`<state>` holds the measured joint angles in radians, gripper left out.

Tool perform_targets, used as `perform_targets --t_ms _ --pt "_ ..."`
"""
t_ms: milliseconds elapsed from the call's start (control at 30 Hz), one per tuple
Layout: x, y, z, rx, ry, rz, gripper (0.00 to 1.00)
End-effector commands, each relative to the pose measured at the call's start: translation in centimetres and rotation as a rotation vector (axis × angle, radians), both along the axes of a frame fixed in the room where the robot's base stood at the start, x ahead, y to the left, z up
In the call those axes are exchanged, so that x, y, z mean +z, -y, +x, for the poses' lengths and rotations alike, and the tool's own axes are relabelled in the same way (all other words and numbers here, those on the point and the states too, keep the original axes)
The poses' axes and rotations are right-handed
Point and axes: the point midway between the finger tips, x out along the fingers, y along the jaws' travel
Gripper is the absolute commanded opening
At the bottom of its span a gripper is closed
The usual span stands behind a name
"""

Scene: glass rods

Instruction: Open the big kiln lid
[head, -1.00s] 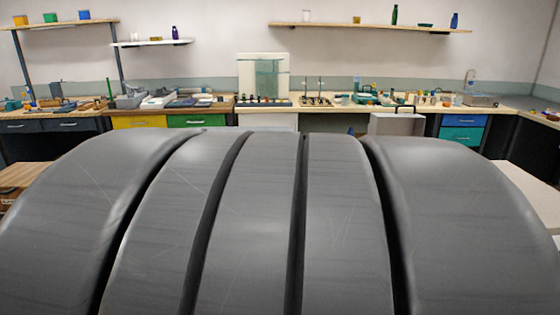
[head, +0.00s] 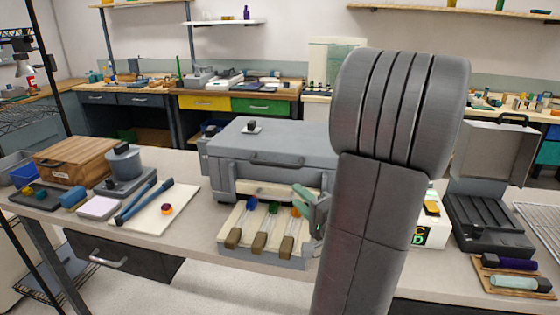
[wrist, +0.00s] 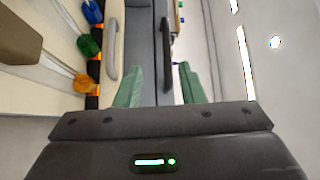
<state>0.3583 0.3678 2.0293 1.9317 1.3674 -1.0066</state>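The big kiln is a grey box on the bench in the head view; its lid (head: 265,138) is shut, with a dark bar handle (head: 277,160) along the front. In the wrist view the dark handle (wrist: 166,42) lies ahead of my gripper, roughly in line with the gap between the fingers. My gripper (wrist: 160,80) has two green fingers, open with nothing between them and apart from the handle. In the head view my gripper (head: 308,197) is at the kiln's front right, below the lid handle, partly hidden by my arm. A second, lighter handle (wrist: 112,48) shows at left in the wrist view.
A rack (head: 262,247) with several glass rods stands in front of the kiln, close to my gripper. Left are a white board (head: 160,212) with blue-handled tools and a wooden box (head: 75,160). Right is an open grey case (head: 487,225). My arm hides the kiln's right side.

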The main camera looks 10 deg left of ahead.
Motion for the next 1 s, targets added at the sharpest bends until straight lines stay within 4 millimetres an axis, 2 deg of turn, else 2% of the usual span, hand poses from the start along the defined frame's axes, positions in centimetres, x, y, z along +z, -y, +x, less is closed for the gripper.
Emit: perform_targets --t_ms 100,267,467,800,1000 --pt "0.6 0.8 1.2 -0.043 0.033 0.025 0.36" --pt "1.0 0.3 2.1 -0.049 0.041 0.029 0.36" --pt "1.5 -2.0 4.2 -0.045 0.038 0.03 0.36" --pt "2.3 -6.5 9.0 -0.046 0.038 0.029 0.36" --pt "2.5 -8.1 10.7 -0.048 0.038 0.029 0.36"
